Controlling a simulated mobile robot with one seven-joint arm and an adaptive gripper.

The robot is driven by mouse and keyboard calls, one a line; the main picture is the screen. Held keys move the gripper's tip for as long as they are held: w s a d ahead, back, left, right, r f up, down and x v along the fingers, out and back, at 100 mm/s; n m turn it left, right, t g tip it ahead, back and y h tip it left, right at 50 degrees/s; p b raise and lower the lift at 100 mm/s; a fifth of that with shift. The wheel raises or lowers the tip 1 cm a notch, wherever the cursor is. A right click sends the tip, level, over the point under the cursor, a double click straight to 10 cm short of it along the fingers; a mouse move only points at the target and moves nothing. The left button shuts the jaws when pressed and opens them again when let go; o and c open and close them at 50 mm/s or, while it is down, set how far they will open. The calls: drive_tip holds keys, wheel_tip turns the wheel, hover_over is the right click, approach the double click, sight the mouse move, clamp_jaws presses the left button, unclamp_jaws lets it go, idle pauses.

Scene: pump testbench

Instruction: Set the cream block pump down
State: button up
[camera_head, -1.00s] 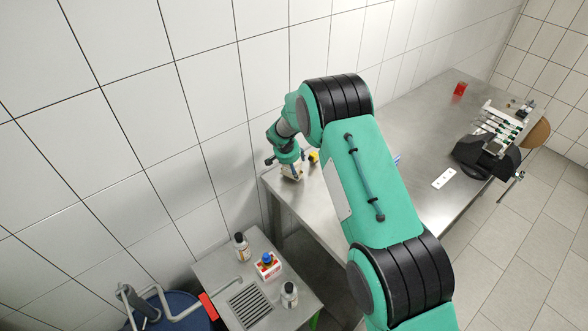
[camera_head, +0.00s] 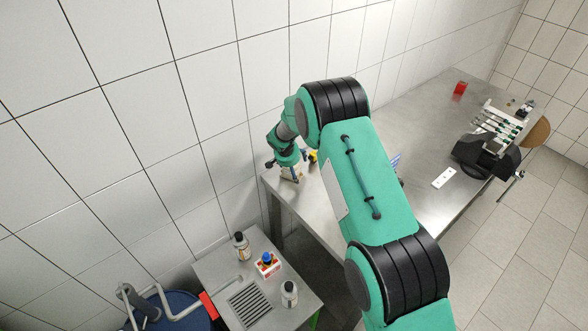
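The cream block pump (camera_head: 291,174) is a small pale shape at the near left corner of the steel table, mostly hidden under my gripper. My gripper (camera_head: 291,168) points down over it, with its fingers at the pump's sides. The view is too small to tell whether the fingers press on the pump or stand apart from it. The pump looks upright and at or very close to the table top; I cannot tell whether it touches.
A yellow item (camera_head: 313,156) is just right of my gripper. The steel table (camera_head: 412,122) has a white plate (camera_head: 444,177), a red cup (camera_head: 460,88) and a black device with a rack (camera_head: 488,148) farther right. Bottles stand on a lower side table (camera_head: 222,272). The tiled wall is close behind.

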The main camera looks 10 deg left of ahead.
drive_tip(key=shift+r, duration=0.1)
drive_tip(key=b+v, duration=0.1)
drive_tip(key=v, duration=1.1)
idle(0.4)
idle(0.5)
drive_tip(key=s+d+r, duration=0.6)
drive_tip(key=d+r, duration=0.1)
drive_tip(key=r, duration=0.3)
drive_tip(key=s+d+r, duration=0.6)
drive_tip(key=d+r, duration=0.1)
drive_tip(key=r, duration=0.4)
drive_tip(key=s+d+r, duration=0.7)
drive_tip(key=d+r, duration=0.1)
drive_tip(key=r, duration=0.2)
drive_tip(key=s+d+r+n+y, duration=0.1)
drive_tip(key=s+d+r, duration=0.25)
drive_tip(key=s, duration=0.45)
drive_tip(key=s+d+r+n, duration=0.1)
drive_tip(key=s+d+r, duration=0.25)
drive_tip(key=s, duration=0.35)
drive_tip(key=s+d+f, duration=0.1)
drive_tip(key=s, duration=0.8)
drive_tip(key=s+d+t, duration=0.1)
drive_tip(key=s+d, duration=0.1)
drive_tip(key=s, duration=0.8)
drive_tip(key=shift+d+f+n+y, duration=0.3)
drive_tip(key=shift+f+n, duration=0.1)
